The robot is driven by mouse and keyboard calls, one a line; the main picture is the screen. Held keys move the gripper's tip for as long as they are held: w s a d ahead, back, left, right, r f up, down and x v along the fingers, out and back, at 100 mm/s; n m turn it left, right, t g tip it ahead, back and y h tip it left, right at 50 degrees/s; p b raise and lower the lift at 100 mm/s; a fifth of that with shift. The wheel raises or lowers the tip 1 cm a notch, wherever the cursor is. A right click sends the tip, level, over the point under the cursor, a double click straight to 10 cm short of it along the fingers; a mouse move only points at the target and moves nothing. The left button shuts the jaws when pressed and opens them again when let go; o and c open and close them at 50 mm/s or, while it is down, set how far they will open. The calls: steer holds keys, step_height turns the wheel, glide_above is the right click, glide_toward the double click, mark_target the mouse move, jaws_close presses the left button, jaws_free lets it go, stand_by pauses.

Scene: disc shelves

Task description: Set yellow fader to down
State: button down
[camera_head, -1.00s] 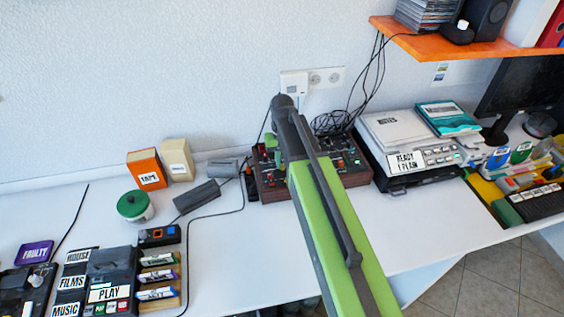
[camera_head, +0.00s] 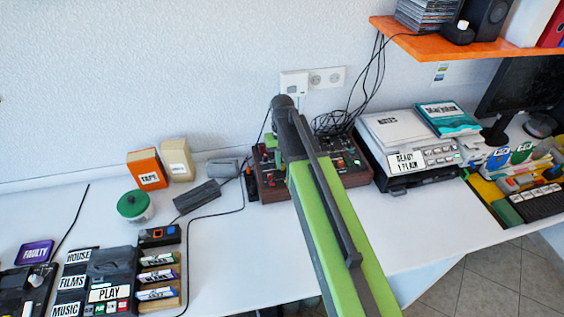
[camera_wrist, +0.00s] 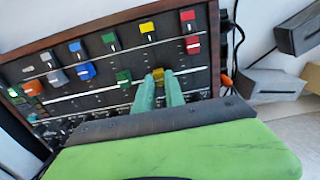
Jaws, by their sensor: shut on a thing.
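The mixer (camera_head: 355,165) is a dark panel with wooden sides at the back of the desk, partly hidden by my arm in the head view. In the wrist view its panel (camera_wrist: 110,60) has coloured square caps in two staggered rows. The yellow fader (camera_wrist: 157,73) is in the lower row, lower in the picture than the red cap (camera_wrist: 192,44) beside it. Another yellow cap (camera_wrist: 147,28) is above it. My gripper (camera_wrist: 158,84) is shut on the yellow fader, its two green fingertips on either side of it. Their exact contact is partly hidden.
The green cap (camera_wrist: 123,78) sits close left of my fingers. Grey boxes (camera_head: 197,195) and a cable lie left of the mixer. A white device (camera_head: 400,138) stands close to its right. The desk in front is clear.

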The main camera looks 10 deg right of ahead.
mark_target(284, 175)
steer(key=shift+s+a, duration=0.1)
steer(key=s, duration=0.3)
steer(key=shift+s, duration=0.2)
steer(key=c, duration=1.5)
jaws_free()
steer(key=shift+o, duration=0.5)
